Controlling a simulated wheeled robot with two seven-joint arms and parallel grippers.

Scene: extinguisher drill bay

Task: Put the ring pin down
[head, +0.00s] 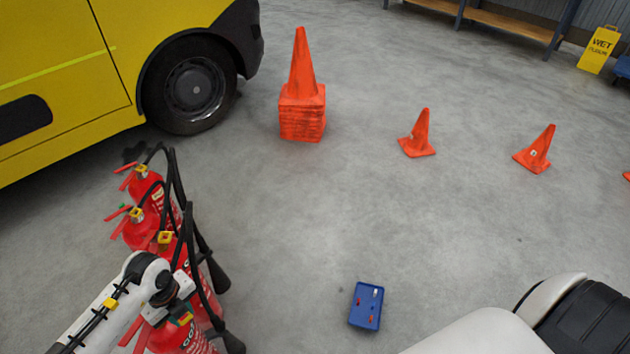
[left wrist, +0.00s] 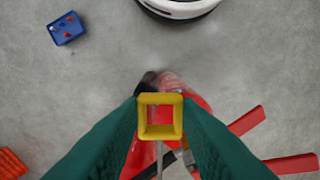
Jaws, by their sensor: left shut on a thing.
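My left gripper (left wrist: 159,117) has its green fingers shut on a ring pin with a square yellow ring (left wrist: 160,98). A thin grey rod shows below the ring. Behind it is a red extinguisher with red levers (left wrist: 247,120); I cannot tell whether the pin is still in it. In the head view, my left gripper (head: 184,316) is small and partly hidden by its wrist, over the nearest extinguisher (head: 190,340). A blue tray (head: 367,305) lies on the floor to the right, holding small red and white things; it also shows in the left wrist view (left wrist: 66,28). My right gripper is not in view.
Several red extinguishers (head: 143,185) with black hoses stand in a row at the left. A yellow vehicle (head: 70,70) is behind them. A cone stack (head: 302,115) and single cones (head: 418,135) stand farther back. The floor around the tray is clear.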

